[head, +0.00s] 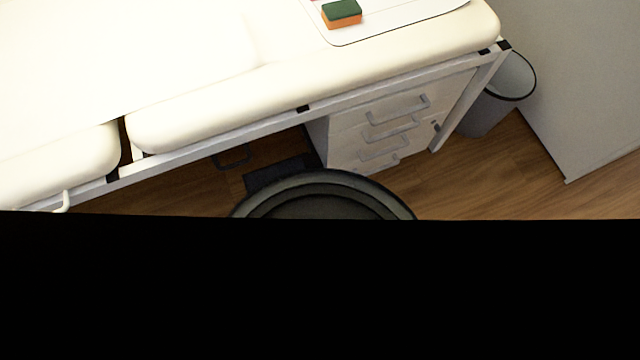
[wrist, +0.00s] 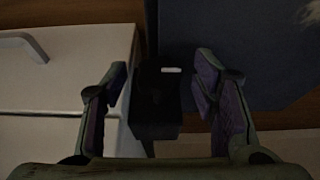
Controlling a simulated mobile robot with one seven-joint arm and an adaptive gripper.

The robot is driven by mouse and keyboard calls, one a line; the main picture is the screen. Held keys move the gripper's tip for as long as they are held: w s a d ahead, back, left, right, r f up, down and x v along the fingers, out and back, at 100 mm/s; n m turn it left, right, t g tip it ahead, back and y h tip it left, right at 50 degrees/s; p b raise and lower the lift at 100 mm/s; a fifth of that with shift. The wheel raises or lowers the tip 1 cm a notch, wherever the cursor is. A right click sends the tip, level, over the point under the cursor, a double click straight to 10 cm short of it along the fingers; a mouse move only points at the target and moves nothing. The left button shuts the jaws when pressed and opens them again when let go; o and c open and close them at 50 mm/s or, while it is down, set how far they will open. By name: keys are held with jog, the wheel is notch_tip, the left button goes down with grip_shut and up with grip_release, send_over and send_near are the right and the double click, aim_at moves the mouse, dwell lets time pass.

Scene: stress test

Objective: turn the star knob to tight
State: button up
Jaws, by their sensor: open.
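My gripper (wrist: 163,74) is open in the wrist view, with one purple-padded finger on each side. Between and beyond the fingers is a dark block-like part (wrist: 155,112) with a small white mark near its top. It is too dark to tell whether this is the star knob or its mount, and whether the fingers touch it. No star shape or tight marking can be made out. My gripper does not show in the head view, where black covers the lower part.
A padded cream couch (head: 215,103) stands on a white frame over a drawer cabinet (head: 350,135). A sponge (head: 341,14) lies on a white board on the couch. A grey bin (head: 490,105) stands at the right. Wood floor (head: 500,185) shows beside it. A drawer handle (wrist: 28,42) is left of my gripper.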

jog(key=shift+c, duration=0.5)
jog(key=c, duration=1.1)
jog(key=shift+o, duration=0.2)
jog(key=shift+d+y, duration=0.1)
jog(key=shift+y, duration=0.2)
jog(key=y+b, duration=0.1)
jog(key=g+y+b, duration=0.1)
jog(key=b, duration=0.1)
jog(key=shift+w+d+f+m+y, duration=0.2)
jog(key=shift+m+y, duration=0.2)
jog(key=g+y+b, duration=0.1)
jog(key=y+b, duration=0.1)
jog(key=shift+d+b, duration=0.1)
jog(key=shift+b, duration=0.3)
jog(key=shift+m+y+b, duration=0.3)
jog(key=shift+y+b, duration=0.15)
jog(key=shift+y, duration=0.15)
jog(key=shift+r, duration=0.1)
